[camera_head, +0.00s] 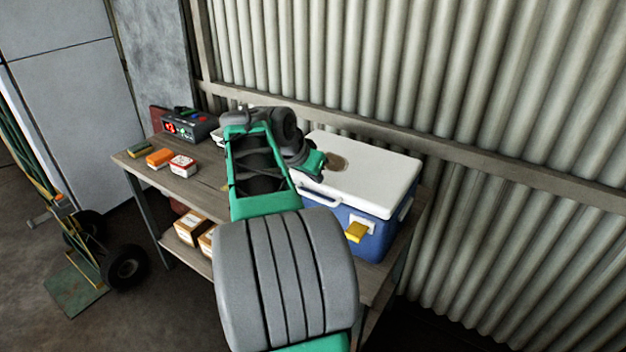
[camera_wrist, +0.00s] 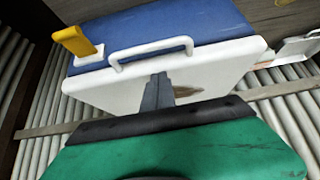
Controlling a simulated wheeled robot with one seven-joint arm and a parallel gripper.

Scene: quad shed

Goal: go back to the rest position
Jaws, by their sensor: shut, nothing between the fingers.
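My gripper (camera_wrist: 158,90) shows in the wrist view as narrow dark grey fingers, shut and empty. They are in front of the white lid of the cooler (camera_wrist: 120,92); I cannot tell the gap between them. In the head view, my arm reaches out over the workbench (camera_head: 207,190), and its far end is beside the left part of the cooler (camera_head: 375,180). The fingertips are hidden there. The cooler has a blue body, a white lid with a brown patch, a white handle and a yellow latch (camera_head: 356,231). The lid looks closed.
A device with a red display (camera_head: 185,125), an orange box (camera_head: 160,157) and a white-red box (camera_head: 183,165) stand on the bench's left. Cartons (camera_head: 191,228) sit on the lower shelf. A hand truck (camera_head: 123,268) stands left. A corrugated wall (camera_head: 480,90) closes the back and right.

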